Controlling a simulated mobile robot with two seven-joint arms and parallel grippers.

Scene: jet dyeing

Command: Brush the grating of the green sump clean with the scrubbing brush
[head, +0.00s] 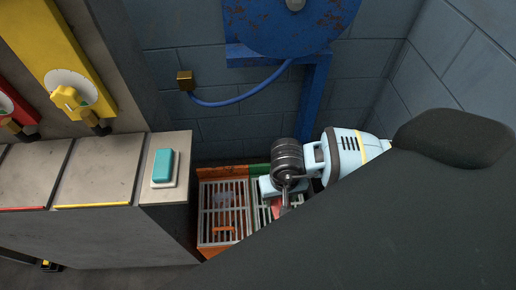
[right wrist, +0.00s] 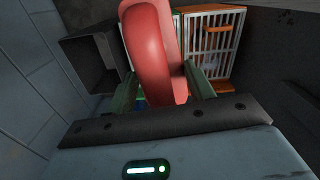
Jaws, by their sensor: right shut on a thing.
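The green sump shows as a green rim (head: 260,170) at the back and a pale barred grating (head: 292,213), largely covered by my right arm and gripper. My right gripper (head: 284,193) is over this sump. In the right wrist view it is shut on a thick, rounded red thing (right wrist: 147,42), which looks like the scrubbing brush. Only a small red patch of it (head: 277,206) shows in the head view, close above the grating. Its bristles are hidden, so I cannot tell whether they touch the bars. My left gripper is not in view.
An orange sump (head: 199,215) with its own grating stands directly left of the green one. A grey counter (head: 110,225) bounds it on the left, with a turquoise block (head: 163,166) on top. A blue reel (head: 290,22) and stand are behind, against the brick wall.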

